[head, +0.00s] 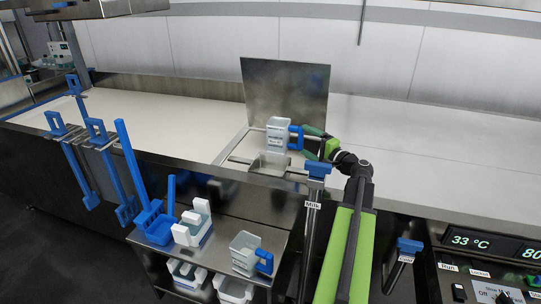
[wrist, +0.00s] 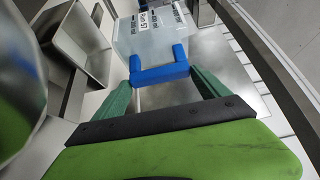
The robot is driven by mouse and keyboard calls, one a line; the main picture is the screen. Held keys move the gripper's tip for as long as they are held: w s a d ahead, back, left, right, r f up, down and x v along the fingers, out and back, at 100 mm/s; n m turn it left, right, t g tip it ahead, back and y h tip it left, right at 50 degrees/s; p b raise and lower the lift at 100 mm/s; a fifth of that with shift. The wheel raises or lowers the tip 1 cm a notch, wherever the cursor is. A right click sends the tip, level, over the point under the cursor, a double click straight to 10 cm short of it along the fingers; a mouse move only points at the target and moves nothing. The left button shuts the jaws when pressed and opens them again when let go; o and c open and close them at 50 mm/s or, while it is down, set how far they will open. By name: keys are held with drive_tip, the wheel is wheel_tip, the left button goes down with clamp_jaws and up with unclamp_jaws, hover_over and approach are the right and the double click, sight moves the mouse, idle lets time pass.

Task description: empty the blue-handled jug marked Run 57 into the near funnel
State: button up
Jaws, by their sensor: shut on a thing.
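My gripper (head: 312,143) is shut on the blue handle (wrist: 160,70) of a clear, whitish jug (head: 278,137) with a printed label. The label is too small to read for certain. The jug looks about upright in the head view. It is held above and just behind a square steel funnel (head: 268,166) at the counter's front edge. In the wrist view the jug (wrist: 150,35) is at the top, and an open steel box shape, apparently the funnel (wrist: 88,48), is to its left. How much the jug holds cannot be told.
Another blue-handled jug (head: 244,250) and a white-handled jug (head: 188,232) stand on the steel shelf below. An upright steel panel (head: 286,92) stands behind the funnel. Blue tools (head: 118,185) hang at left. A blue-topped post marked Milk (head: 318,170) is close to my arm.

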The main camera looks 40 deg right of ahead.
wheel_tip(320, 180, up, 3)
drive_tip(key=p, duration=0.3)
idle(2.7)
